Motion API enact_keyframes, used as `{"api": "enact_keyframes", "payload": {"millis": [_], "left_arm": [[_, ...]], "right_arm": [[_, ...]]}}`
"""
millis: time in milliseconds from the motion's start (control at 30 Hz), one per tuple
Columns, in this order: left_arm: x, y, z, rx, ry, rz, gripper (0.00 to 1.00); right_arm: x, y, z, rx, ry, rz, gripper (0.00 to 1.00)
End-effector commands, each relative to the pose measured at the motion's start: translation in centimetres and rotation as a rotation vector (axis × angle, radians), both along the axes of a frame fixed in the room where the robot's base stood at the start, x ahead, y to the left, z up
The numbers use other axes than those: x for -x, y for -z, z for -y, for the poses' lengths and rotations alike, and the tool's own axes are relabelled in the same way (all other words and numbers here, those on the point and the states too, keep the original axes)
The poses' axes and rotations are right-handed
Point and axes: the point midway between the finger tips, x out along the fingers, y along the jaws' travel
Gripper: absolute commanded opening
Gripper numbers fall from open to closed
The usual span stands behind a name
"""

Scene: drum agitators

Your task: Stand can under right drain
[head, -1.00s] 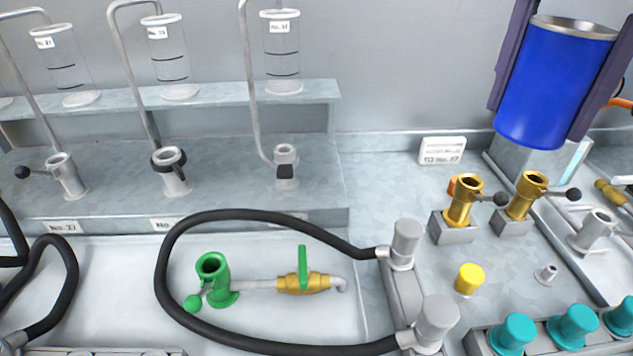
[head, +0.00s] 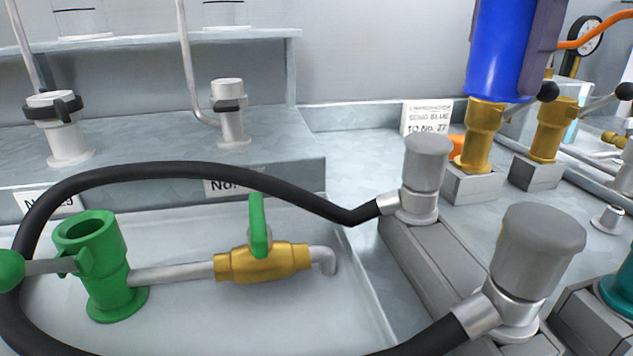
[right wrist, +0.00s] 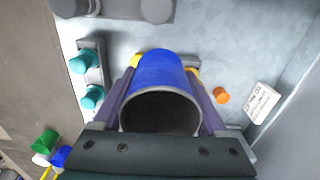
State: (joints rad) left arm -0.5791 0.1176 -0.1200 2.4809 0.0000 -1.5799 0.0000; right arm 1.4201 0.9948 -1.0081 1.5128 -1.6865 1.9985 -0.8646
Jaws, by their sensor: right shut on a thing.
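A blue can (head: 500,45) is held upright between the purple fingers of my right gripper (head: 512,50), at the upper right of the head view. Its base is in line with the top of a brass fitting (head: 478,135); I cannot tell whether they touch. In the right wrist view the can (right wrist: 160,72) shows its open, dark mouth between the fingers of my right gripper (right wrist: 163,100). A brass valve (head: 262,262) with a green lever and a bent grey spout (head: 325,262) sits low at centre-left. I cannot tell which outlet is the right drain. My left gripper is out of view.
A black hose (head: 180,170) loops above the green fitting (head: 95,265) and joins grey capped cylinders (head: 425,165) at centre right. A second brass fitting (head: 555,130) stands farther right. A white sign (head: 427,117) stands behind.

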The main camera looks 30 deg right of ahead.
Motion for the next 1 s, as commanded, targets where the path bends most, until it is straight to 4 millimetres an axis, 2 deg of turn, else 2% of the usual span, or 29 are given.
{"api": "enact_keyframes", "payload": {"millis": [33,200,333,567,800,1000], "left_arm": [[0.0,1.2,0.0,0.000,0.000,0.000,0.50],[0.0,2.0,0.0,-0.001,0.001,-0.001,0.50],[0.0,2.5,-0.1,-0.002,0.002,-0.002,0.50],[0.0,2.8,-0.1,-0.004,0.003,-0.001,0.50],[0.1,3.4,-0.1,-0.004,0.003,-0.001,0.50],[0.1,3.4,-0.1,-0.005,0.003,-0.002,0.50]], "right_arm": [[0.2,2.3,0.1,0.002,0.000,-0.007,0.21],[0.2,7.0,0.1,0.003,0.000,-0.006,0.21],[0.1,9.9,0.1,0.002,0.000,-0.005,0.21],[0.0,12.3,0.0,0.002,0.000,-0.001,0.21],[0.1,15.8,0.1,0.001,-0.001,-0.002,0.21],[0.0,16.1,0.1,0.002,-0.001,0.000,0.21]]}}
